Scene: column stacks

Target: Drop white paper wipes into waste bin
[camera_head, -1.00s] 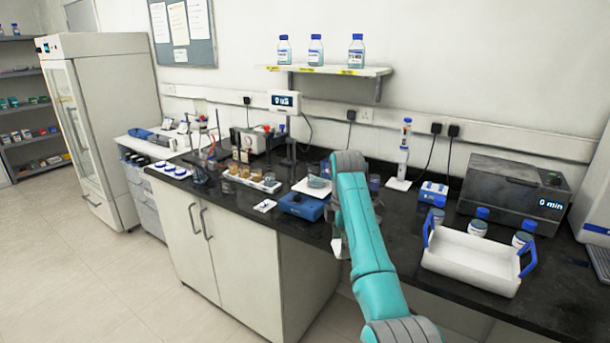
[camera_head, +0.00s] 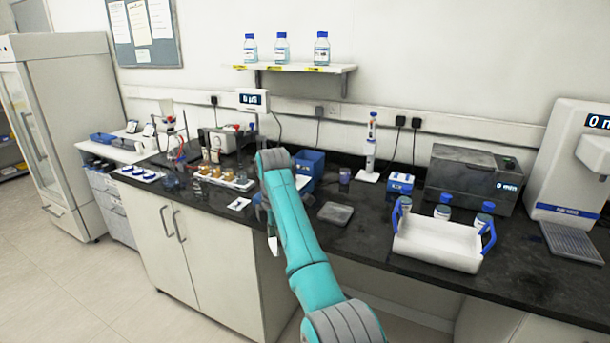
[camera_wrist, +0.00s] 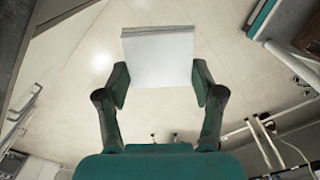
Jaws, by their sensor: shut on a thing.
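My gripper (camera_wrist: 161,88) is shut on a white stack of paper wipes (camera_wrist: 158,55), with one finger at each side of it. In the wrist view pale floor lies behind the wipes. In the head view the hand is mostly hidden by my teal arm, and a small pale part shows low in front of the bench edge. A blue open-looking box (camera_head: 308,165) stands on the bench behind the arm; I cannot tell whether it is the waste bin. No other bin is clear in either view.
A white tray with blue handles (camera_head: 437,242) sits near the bench's front right edge. A grey square plate (camera_head: 335,213) lies right of my arm. Glassware and a vial rack (camera_head: 222,178) stand to the left. Open floor (camera_head: 80,280) lies at the left.

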